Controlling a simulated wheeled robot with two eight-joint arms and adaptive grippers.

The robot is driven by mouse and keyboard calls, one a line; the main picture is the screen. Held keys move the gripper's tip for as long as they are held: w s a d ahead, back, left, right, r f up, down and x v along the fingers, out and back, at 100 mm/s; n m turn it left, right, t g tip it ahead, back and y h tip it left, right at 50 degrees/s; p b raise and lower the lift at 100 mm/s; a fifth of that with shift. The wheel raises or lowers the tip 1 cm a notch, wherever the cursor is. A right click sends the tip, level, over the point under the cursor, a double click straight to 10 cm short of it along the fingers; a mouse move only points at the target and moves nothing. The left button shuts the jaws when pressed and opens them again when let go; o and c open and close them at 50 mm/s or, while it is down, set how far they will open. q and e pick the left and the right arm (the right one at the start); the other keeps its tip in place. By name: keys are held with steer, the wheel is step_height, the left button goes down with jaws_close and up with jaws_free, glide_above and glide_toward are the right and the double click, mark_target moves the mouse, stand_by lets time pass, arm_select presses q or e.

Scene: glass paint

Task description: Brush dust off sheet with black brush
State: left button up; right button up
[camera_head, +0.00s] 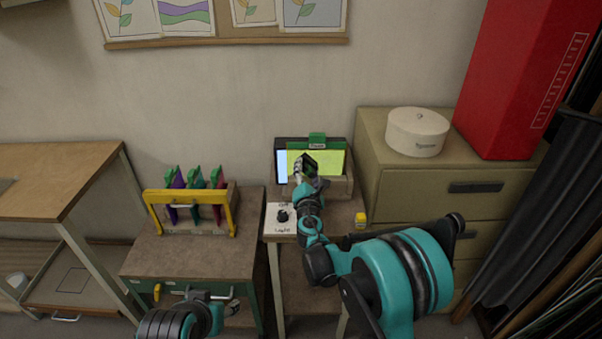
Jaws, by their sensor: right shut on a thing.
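The yellow-green sheet (334,164) stands upright in a dark frame with a green clip on top, on the small middle table. My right gripper (306,168) is in front of the left part of the sheet. It is shut on a small dark thing, which looks like the black brush (308,159). I cannot tell whether the brush touches the sheet, and no dust can be made out. My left gripper (208,297) is low at the front of the left cabinet, and its jaw opening is unclear.
A yellow-handled rack (187,199) with several coloured pieces stands on the left cabinet. A light switch panel (281,218) and a yellow jar (360,219) flank my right arm. A round white box (417,132) and a tall red box (520,75) stand on the right drawers.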

steer(key=shift+d+b, duration=0.45)
steer(key=shift+d, duration=3.85)
steer(key=shift+o, duration=0.2)
steer(key=shift+w+d, duration=0.1)
steer(key=shift+d, duration=0.05)
steer(key=shift+a+b, duration=0.45)
steer(key=shift+a, duration=3.45)
steer(key=shift+c, duration=0.2)
steer(key=a, duration=0.3)
steer(key=shift+a, duration=0.35)
steer(key=s, duration=0.6)
steer(key=shift+b, duration=0.3)
